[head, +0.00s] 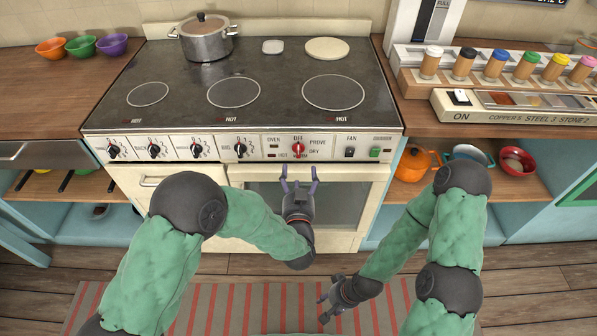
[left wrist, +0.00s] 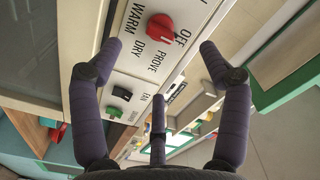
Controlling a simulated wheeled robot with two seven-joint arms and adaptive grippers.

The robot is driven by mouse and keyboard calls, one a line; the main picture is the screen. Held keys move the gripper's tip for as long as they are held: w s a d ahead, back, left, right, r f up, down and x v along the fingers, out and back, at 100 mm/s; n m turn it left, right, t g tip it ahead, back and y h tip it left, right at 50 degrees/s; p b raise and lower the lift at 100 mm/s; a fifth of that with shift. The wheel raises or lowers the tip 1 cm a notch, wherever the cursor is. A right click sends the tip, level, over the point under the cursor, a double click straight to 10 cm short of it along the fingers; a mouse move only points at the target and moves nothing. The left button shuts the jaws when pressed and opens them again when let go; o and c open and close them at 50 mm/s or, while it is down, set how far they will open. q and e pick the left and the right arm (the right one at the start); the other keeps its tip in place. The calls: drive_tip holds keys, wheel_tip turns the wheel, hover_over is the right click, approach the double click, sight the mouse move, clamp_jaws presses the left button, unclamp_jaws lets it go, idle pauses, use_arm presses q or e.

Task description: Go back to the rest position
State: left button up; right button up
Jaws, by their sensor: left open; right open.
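My left gripper (head: 299,186) is open and empty in front of the stove's oven door, just below the control panel (head: 330,147). In the left wrist view its purple fingers (left wrist: 155,75) are spread apart, with the red oven knob (left wrist: 161,28) beyond them. The red knob (head: 298,149) also shows in the head view, above the fingertips; I see a gap between them. My right gripper (head: 324,306) hangs low above the striped rug, open and empty, pointing left. Both arms have green sleeves.
A lidded pot (head: 207,44) stands on the cooktop (head: 185,80). Coloured bowls (head: 80,46) sit on the left counter. Capped jars (head: 495,65) stand in a rack on the right counter. Pans (head: 412,164) sit on the open right shelf. A striped rug (head: 245,305) covers the floor.

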use_arm(q)
drive_tip(key=s+a+f+n+g+h+p, duration=0.1)
drive_tip(key=s+a+f+g, duration=0.15)
drive_tip(key=f, duration=0.35)
drive_tip(key=s+a+f+n+g+p, duration=0.1)
drive_tip(key=a+f+n+g, duration=0.15)
drive_tip(key=f, duration=0.35)
drive_tip(key=s+a+f+n+g+h+p, duration=0.1)
drive_tip(key=s+f+g, duration=0.1)
drive_tip(key=f+g, duration=0.3)
drive_tip(key=s+a+f+n+g, duration=0.1)
drive_tip(key=s+f+g, duration=0.1)
drive_tip(key=s, duration=0.5)
drive_tip(key=s+a+f+n+g+h+p, duration=0.1)
drive_tip(key=s+f+n+g, duration=0.1)
drive_tip(key=s, duration=0.4)
drive_tip(key=s+a+f+n+g+h+p, duration=0.1)
drive_tip(key=s+a+f+n+g, duration=0.1)
drive_tip(key=s+f, duration=0.3)
drive_tip(key=s+g, duration=0.1)
drive_tip(key=s, duration=0.1)
drive_tip(key=shift+s+g, duration=0.3)
